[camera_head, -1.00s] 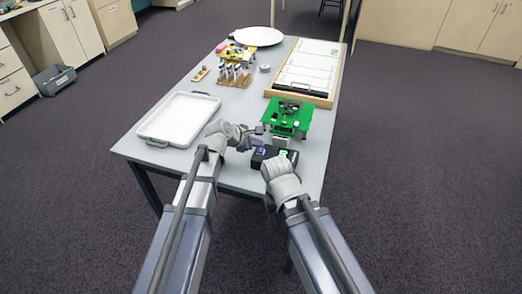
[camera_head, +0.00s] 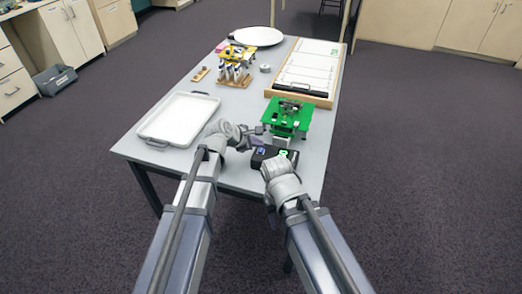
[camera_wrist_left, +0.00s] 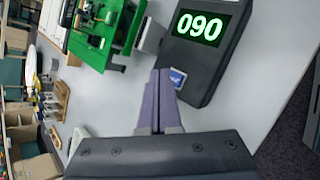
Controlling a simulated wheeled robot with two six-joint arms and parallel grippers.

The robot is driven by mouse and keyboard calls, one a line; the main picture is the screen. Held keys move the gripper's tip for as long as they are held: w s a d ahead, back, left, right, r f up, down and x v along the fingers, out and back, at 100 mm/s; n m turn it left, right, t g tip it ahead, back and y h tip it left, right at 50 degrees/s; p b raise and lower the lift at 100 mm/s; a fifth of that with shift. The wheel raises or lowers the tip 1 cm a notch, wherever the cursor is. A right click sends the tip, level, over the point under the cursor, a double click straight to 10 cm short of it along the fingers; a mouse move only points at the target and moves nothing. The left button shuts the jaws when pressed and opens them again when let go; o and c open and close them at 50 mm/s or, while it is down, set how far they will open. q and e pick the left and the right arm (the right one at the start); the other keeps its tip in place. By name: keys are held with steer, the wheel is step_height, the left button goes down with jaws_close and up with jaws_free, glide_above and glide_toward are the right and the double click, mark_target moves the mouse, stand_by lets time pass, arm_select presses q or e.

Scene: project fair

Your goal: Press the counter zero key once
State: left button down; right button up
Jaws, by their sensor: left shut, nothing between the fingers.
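The counter (camera_head: 258,163) is a black box near the front edge of the table; in the left wrist view its body (camera_wrist_left: 203,73) carries a lit green display (camera_wrist_left: 200,26) reading 090. A small blue key (camera_wrist_left: 178,77) sits below the display. My left gripper (camera_head: 254,134) is shut and empty, over the table beside the counter. In the left wrist view its closed fingertips (camera_wrist_left: 160,73) appear just left of the key; I cannot tell whether they touch it. My right arm is at the front of the counter; its fingers are hidden.
A green platform (camera_head: 288,116) stands just behind the counter, close to my left gripper. A white tray (camera_head: 180,118) lies on the left of the table. A wood-framed board (camera_head: 308,68), a rack of tools (camera_head: 234,79) and a round white plate (camera_head: 257,36) are farther back.

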mark_target(258, 151)
arm_select(q)
steer(key=shift+f, duration=0.15)
steer(key=shift+f+b, duration=0.3)
steer(key=shift+b, duration=0.1)
steer(key=shift+f+b, duration=0.35)
stand_by(0.4)
steer(key=shift+r, duration=0.1)
steer(key=shift+r+p, duration=0.75)
steer(key=shift+p, duration=0.05)
step_height(258, 151, up, 5)
steer(key=p, duration=0.5)
stand_by(0.3)
